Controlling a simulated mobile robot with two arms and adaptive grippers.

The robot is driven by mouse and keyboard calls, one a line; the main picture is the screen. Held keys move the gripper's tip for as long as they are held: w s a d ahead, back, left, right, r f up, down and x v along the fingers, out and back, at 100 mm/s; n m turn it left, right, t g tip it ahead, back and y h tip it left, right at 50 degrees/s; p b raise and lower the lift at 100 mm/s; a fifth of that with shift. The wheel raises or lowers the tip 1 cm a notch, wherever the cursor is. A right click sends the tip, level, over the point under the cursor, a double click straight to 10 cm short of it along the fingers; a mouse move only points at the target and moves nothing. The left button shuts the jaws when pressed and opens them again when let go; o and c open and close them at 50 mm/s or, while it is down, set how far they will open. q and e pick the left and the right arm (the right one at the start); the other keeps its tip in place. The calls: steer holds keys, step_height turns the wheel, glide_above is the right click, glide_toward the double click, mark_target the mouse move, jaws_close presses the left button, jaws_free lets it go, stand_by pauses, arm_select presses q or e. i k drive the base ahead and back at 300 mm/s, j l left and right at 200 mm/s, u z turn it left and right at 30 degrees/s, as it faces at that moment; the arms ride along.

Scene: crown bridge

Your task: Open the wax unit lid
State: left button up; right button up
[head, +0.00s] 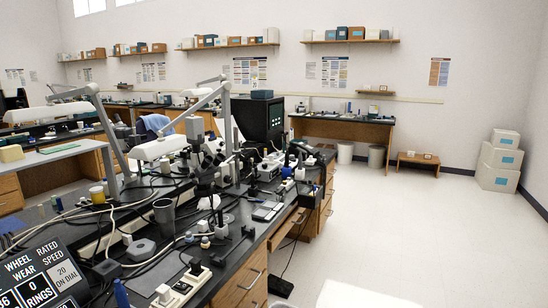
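I cannot single out the wax unit or its lid with certainty among the small devices on the cluttered black-topped bench (232,262). A low grey device with a rounded top (141,250) sits on the near left part of the bench, among cables. Whether it is the wax unit is too small to tell. Neither my left nor my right gripper shows in the head view.
A microscope (211,155) and lamp arms rise over the bench. A grey cup (164,216), cables and small white devices (192,284) crowd its top. A drawer (284,226) stands open on the right side.

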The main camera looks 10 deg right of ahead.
mark_target(276, 155)
steer(key=z, duration=0.2)
steer(key=i+l+z, duration=0.3)
steer(key=l, duration=0.35)
steer(key=i+l+z, duration=0.3)
steer(key=l, duration=0.35)
steer(key=i+l+z, duration=0.25)
steer(key=i+l, duration=0.35)
steer(key=i, duration=0.45)
steer(key=i+l, duration=0.15)
steer(key=i, duration=0.5)
steer(key=i+l, duration=0.15)
steer(key=i, duration=0.45)
